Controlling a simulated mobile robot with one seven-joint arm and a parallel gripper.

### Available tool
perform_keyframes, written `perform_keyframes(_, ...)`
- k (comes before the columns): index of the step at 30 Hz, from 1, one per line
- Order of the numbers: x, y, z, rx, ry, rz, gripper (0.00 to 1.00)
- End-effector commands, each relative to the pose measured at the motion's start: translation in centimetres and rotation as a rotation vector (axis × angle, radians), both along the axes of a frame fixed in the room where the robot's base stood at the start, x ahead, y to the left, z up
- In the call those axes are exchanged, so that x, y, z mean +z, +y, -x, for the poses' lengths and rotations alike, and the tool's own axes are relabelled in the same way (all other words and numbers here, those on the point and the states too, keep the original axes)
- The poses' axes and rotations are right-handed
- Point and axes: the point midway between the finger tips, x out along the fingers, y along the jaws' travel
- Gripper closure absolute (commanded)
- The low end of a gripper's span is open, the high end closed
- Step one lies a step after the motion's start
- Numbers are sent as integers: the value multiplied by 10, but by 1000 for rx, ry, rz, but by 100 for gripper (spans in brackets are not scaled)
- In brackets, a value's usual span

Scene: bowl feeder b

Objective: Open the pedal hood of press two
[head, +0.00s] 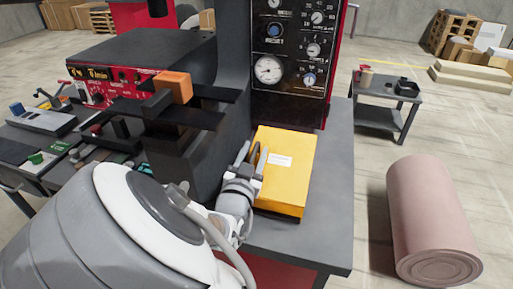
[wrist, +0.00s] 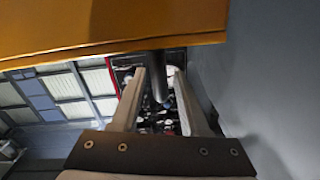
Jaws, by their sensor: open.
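A yellow box-shaped cover (head: 286,165) with a small white label lies on the dark bench below the press's gauge panel. I take it for the pedal hood, but its label is too small to read. Its yellow face (wrist: 100,25) fills the top of the wrist view. My gripper (head: 249,153) is at the cover's left side, fingers pointing toward the press. The wrist view shows my gripper (wrist: 160,72) open, with a dark rounded bar (wrist: 160,82) between the fingers. I cannot tell whether they touch it. My wrist hides part of the cover's left edge.
The black gauge panel (head: 292,45) rises behind the cover. Dark press arms with an orange block (head: 173,87) stick out at left. The bench top (head: 334,185) is clear right of the cover. A pink roll (head: 430,215) and small table (head: 387,92) stand right.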

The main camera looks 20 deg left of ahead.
Motion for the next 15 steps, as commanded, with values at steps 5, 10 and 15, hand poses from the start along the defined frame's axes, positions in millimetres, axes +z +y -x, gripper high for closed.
perform_keyframes(5,0,0,0,0,0,0,55)
perform_keyframes(10,0,0,0,0,0,0,63)
perform_keyframes(15,0,0,0,0,0,0,93)
